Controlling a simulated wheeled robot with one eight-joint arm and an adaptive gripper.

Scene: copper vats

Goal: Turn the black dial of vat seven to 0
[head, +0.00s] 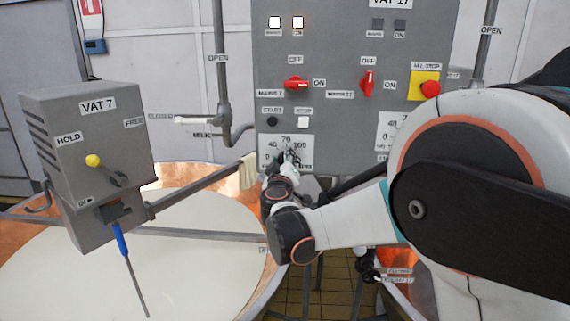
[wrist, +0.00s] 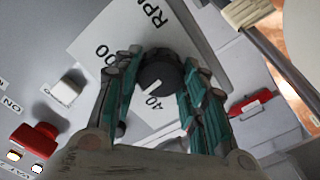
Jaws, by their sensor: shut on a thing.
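The black dial (wrist: 158,72) sits on a white scale plate marked 40, 100 and RPM in the wrist view. My gripper (wrist: 157,75) has its teal-lined fingers on either side of the dial, shut on it. The dial's white pointer line points down and slightly left in that view, near the 40. The left finger covers part of the scale, and no 0 mark shows.
Above the plate are a black start button (head: 272,122), a white stop button (head: 303,122) and a red switch (head: 295,83). A second red switch (head: 367,83) and a red all-stop button (head: 430,89) are to the right. The VAT 7 box (head: 90,130) stands left over an open copper vat.

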